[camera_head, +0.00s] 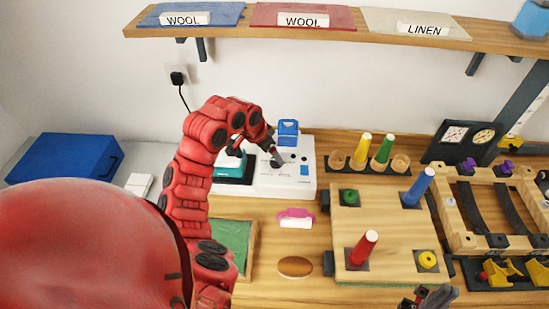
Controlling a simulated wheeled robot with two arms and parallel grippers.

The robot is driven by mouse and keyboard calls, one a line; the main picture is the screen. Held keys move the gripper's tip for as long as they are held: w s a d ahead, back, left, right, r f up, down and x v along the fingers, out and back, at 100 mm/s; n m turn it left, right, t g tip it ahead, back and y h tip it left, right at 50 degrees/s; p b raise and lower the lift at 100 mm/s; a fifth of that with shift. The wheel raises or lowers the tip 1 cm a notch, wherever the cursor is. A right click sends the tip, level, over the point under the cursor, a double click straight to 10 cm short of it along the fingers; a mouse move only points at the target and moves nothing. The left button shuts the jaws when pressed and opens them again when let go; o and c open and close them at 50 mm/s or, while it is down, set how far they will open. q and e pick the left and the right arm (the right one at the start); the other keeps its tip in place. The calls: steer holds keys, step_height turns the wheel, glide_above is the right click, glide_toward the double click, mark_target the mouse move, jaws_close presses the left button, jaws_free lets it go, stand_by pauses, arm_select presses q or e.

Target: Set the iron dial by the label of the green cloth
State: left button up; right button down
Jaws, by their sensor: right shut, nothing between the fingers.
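A teal iron (229,167) rests on the left part of a white unit (265,182). The unit has dark round marks and a small blue patch on its top; I cannot tell which mark is the dial. My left gripper (276,157) is low over the unit, right of the iron. Its fingers are too small to read. My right gripper (430,296) is shut and empty at the bottom edge. The shelf holds a blue cloth (222,9) and a red cloth (325,14), both labelled WOOL, and a beige cloth (385,20) labelled LINEN. I see no green cloth there.
A wooden board (385,235) with coloured pegs stands right of centre. A green framed panel (236,236) is partly behind my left arm. A pink-topped holder (296,214), a blue box (65,159) and a black twin-dial clock (462,142) stand around the counter.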

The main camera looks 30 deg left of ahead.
mark_target(274, 161)
arm_select(q)
steer(key=shift+p+x, duration=0.4)
steer(key=shift+x, duration=1.75)
jaws_close()
